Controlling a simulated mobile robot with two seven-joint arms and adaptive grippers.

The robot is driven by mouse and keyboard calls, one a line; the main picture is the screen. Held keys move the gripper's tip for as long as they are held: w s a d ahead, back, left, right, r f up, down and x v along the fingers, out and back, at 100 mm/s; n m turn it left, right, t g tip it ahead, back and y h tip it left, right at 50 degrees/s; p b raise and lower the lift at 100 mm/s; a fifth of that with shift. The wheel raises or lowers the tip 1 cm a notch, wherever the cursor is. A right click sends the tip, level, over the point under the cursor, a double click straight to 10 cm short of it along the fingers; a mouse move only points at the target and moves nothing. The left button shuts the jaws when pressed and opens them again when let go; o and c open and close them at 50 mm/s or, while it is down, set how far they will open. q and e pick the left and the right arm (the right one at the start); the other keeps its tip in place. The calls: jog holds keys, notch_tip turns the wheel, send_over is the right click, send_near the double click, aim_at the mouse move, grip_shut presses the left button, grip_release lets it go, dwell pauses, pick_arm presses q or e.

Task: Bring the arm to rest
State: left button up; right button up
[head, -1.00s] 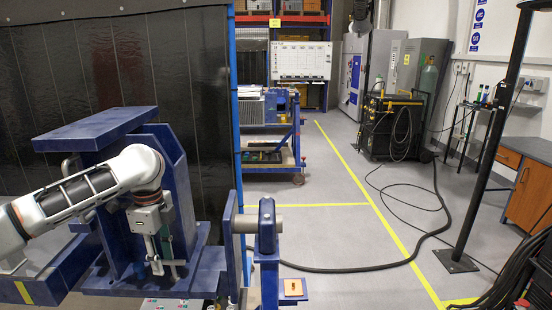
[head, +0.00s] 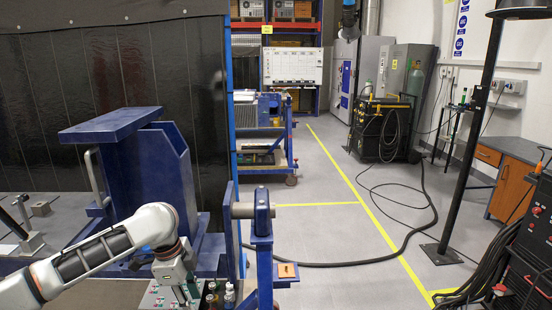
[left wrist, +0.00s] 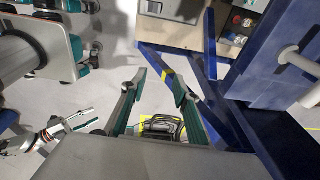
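The blue rotary jig (head: 180,165) stands at the left in the head view, with a pale bar handle (head: 94,178) on its left side. Blue structure (left wrist: 250,70) with a pale cylindrical bar (left wrist: 298,60) shows at the right of the left wrist view. My left gripper (head: 188,294) is low in front of the jig, apart from it, pointing down by a panel with buttons. In the left wrist view my left gripper (left wrist: 160,88) has its fingers spread with nothing between them. My right gripper (left wrist: 92,118) appears at the left there, its fingers apart and empty.
The button panel (head: 158,298) and small bottles (head: 229,296) sit at the bottom, close to my left gripper. A blue post (head: 262,240) stands right of the jig. Grey floor (head: 325,225) is open beyond, crossed by a black cable (head: 345,264). A black pole (head: 470,150) stands at the right.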

pick_arm(q)
jog(key=s+d+f+n+t+h, duration=0.2)
jog(key=s+d+f+n, duration=0.15)
jog(key=d+f, duration=0.4)
jog(key=s+d+f+n+t+h, duration=0.25)
jog(key=s+d+f, duration=0.25)
jog(key=d+f, duration=0.3)
jog(key=s+a+f+n+t+y, duration=0.2)
jog(key=s+a+f+n, duration=0.2)
jog(key=s+a, duration=0.4)
jog(key=s+a+f+n+t+y, duration=0.2)
jog(key=s+a+f+n+t, duration=0.1)
jog(key=s+a, duration=0.5)
jog(key=shift+s+f+n, duration=0.4)
jog(key=shift+s+f, duration=0.15)
jog(key=shift+s, duration=0.25)
